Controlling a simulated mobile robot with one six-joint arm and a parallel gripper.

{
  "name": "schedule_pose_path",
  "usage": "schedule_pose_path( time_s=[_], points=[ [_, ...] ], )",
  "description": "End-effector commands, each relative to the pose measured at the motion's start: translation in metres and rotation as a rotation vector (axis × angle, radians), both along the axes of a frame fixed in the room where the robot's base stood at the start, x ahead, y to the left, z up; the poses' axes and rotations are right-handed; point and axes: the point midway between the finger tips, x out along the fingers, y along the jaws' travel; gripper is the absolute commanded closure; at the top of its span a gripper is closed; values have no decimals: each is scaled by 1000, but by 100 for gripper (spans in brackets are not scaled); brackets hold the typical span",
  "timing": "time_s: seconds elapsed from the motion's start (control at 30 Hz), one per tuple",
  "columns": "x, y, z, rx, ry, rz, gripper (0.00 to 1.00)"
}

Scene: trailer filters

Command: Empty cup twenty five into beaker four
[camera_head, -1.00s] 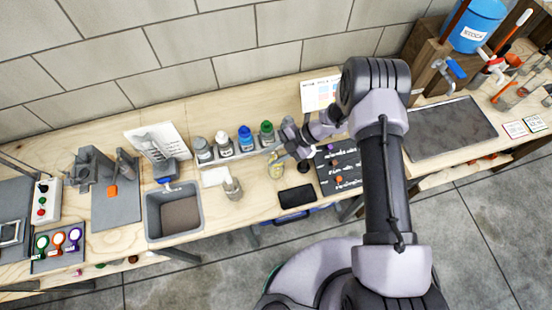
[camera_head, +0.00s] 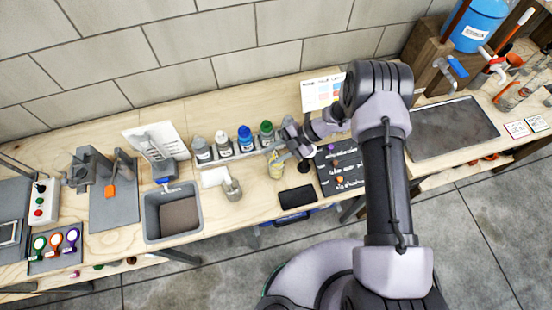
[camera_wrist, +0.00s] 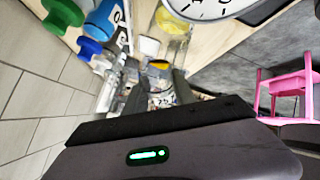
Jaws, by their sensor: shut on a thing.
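My gripper (camera_head: 281,155) is at the middle of the bench, in front of the row of capped bottles. In the wrist view my gripper (camera_wrist: 158,92) is shut on a small clear cup (camera_wrist: 160,72) with something yellow at its top. I cannot read a number on it, and the fingers and wrist hide part of it. A clear beaker with yellowish contents (camera_head: 276,170) stands on the bench just below the gripper in the head view. It also shows near the top of the wrist view (camera_wrist: 174,22), apart from the held cup. I cannot read its number.
Bottles with blue (camera_head: 245,138) and green (camera_head: 266,132) caps stand behind. A small glass vessel (camera_head: 232,188) stands left of the beaker. A black pad (camera_head: 296,197) and a dark board (camera_head: 338,172) lie to the right. A grey sink (camera_head: 174,214) is further left.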

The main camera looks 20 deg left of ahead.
Motion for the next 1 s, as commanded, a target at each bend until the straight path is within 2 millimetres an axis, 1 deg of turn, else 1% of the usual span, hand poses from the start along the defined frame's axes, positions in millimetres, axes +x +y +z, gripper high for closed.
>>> schedule_pose_path(
  time_s=[1.0],
  points=[
    [3,-1,0,30,73,0,100]
  ],
)
